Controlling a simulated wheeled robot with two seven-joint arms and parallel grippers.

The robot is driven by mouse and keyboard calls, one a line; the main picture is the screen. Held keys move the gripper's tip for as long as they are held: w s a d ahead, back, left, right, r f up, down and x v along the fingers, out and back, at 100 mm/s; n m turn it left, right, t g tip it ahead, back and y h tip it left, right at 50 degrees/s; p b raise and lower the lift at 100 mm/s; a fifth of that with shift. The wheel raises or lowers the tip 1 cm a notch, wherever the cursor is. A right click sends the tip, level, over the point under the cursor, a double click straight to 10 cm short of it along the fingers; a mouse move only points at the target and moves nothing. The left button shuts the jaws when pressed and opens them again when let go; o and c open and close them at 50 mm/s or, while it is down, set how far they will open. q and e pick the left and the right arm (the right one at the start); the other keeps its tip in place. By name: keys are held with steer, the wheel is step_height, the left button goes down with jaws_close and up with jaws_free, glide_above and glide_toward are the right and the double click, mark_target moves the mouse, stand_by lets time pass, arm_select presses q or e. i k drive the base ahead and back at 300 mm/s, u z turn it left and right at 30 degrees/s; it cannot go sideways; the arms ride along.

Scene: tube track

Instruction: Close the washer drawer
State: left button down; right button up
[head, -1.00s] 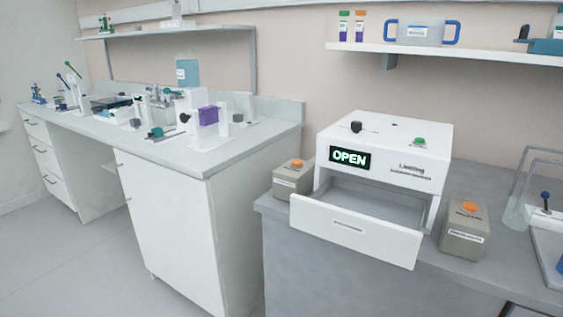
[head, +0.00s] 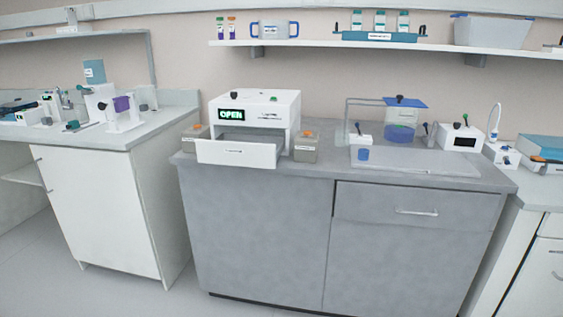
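The washer (head: 262,104) is a white box on the grey counter, left of the middle of the head view. Its display (head: 231,115) reads OPEN in green. Its drawer (head: 236,153) is pulled out toward me, past the counter's front edge, and looks empty. Neither of my grippers shows in the head view.
Grey boxes with orange buttons flank the washer, one at the left (head: 194,138) and one at the right (head: 306,149). A tray with a blue-lidded apparatus (head: 403,120) stands right on the counter (head: 330,178). A shelf (head: 370,46) hangs above. Floor at the lower left is clear.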

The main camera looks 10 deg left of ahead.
mark_target(242, 150)
steer(key=u, duration=0.65)
steer(key=i, duration=0.6)
steer(key=u, duration=0.55)
